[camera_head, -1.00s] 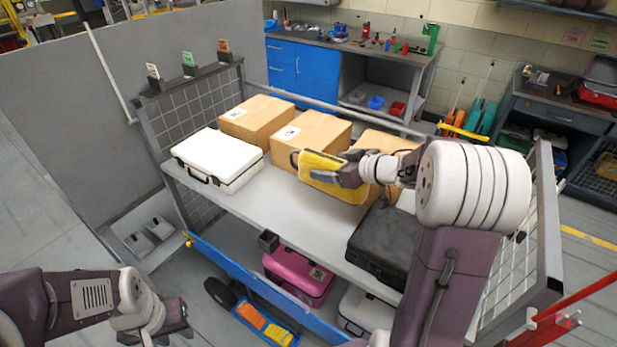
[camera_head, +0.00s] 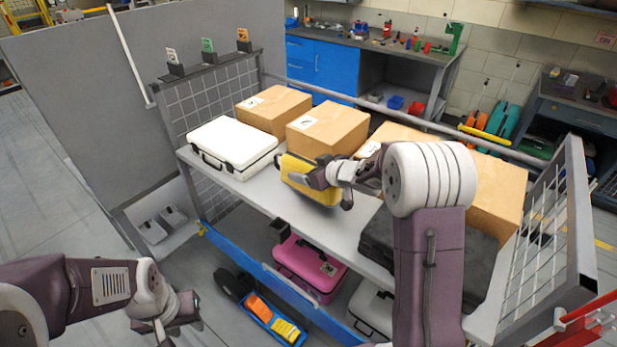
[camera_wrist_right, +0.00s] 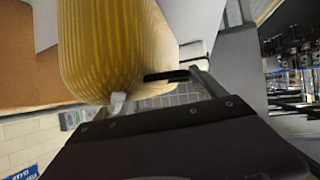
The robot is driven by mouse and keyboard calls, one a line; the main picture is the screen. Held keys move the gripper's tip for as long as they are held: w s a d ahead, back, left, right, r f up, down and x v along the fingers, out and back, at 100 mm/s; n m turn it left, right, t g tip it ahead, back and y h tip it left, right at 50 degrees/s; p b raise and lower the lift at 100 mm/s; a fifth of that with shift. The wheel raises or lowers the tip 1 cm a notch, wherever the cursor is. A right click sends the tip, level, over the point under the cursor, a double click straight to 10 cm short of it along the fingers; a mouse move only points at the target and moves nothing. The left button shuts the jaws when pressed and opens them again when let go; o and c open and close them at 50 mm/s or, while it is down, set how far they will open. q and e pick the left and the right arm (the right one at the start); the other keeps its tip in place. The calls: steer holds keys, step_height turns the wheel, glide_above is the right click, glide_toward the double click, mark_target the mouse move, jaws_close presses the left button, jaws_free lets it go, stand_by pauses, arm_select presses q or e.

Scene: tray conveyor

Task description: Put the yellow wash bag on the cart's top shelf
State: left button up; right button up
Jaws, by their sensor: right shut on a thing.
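The yellow wash bag (camera_head: 301,186) is over the front part of the cart's top shelf (camera_head: 262,200), in front of a cardboard box. My right gripper (camera_head: 318,178) is shut on the bag; whether the bag touches the shelf I cannot tell. In the right wrist view the ribbed yellow bag (camera_wrist_right: 118,45) fills the upper middle, close against the gripper (camera_wrist_right: 140,95). My left gripper (camera_head: 178,322) is low at the bottom left, away from the cart; its fingers are too unclear to judge.
A white case (camera_head: 233,146) lies on the shelf left of the bag. Several cardboard boxes (camera_head: 328,128) line the back. A black case (camera_head: 378,237) lies to the right, partly behind my arm. A pink case (camera_head: 308,268) is on the lower level. Bare shelf shows in front.

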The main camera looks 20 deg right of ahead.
step_height(320, 180, down, 2)
steer(key=shift+w+f, duration=0.1)
arm_select(q)
steer(key=shift+f, duration=0.45)
arm_select(e)
steer(key=o, duration=2)
steer(key=shift+c, duration=0.2)
